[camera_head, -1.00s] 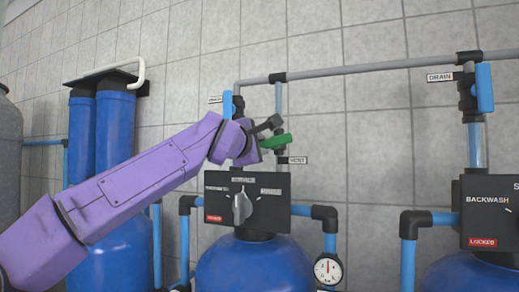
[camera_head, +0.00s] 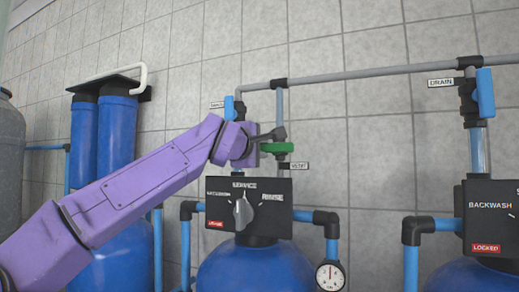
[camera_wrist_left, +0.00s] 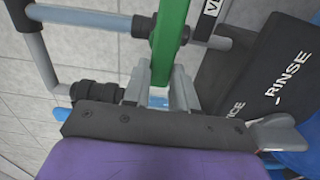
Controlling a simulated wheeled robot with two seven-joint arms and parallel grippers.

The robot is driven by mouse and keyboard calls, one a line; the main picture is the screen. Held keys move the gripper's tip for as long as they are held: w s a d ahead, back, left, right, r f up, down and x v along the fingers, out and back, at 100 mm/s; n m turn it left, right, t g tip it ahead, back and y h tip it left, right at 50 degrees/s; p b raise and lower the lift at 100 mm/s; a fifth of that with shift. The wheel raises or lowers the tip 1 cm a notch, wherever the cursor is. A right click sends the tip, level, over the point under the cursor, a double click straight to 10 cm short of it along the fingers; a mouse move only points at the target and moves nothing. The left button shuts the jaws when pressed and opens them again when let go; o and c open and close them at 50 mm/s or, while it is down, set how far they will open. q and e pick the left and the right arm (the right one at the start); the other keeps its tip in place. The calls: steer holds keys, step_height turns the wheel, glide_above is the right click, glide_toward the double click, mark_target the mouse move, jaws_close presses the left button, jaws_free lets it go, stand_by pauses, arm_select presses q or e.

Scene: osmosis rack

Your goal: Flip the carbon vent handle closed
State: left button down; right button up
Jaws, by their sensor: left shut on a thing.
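The green vent handle (camera_head: 278,148) sits on a thin vertical pipe above the black control box, and lies about level in the head view. A small vent label (camera_head: 295,166) is just below it at right. My left gripper (camera_head: 274,138) is at the handle, reaching in from the left. In the left wrist view the green handle (camera_wrist_left: 171,38) runs down between the two grey fingers (camera_wrist_left: 162,86), which are shut on it. The handle's gripped end is partly hidden there. My right gripper is not in view.
A black control box (camera_head: 248,205) with a grey knob is just below my gripper, above a blue tank (camera_head: 256,270). A blue valve handle (camera_head: 229,108) is close behind the wrist. A grey pipe (camera_head: 375,72) crosses above.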

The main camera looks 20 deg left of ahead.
arm_select(q)
steer(key=c, duration=0.9)
jaws_free()
steer(key=shift+d, duration=0.1)
steer(key=shift+s, duration=0.15)
steer(key=shift+s, duration=0.15)
steer(key=s+b, duration=0.5)
steer(key=s, duration=0.5)
steer(key=shift+s, duration=0.1)
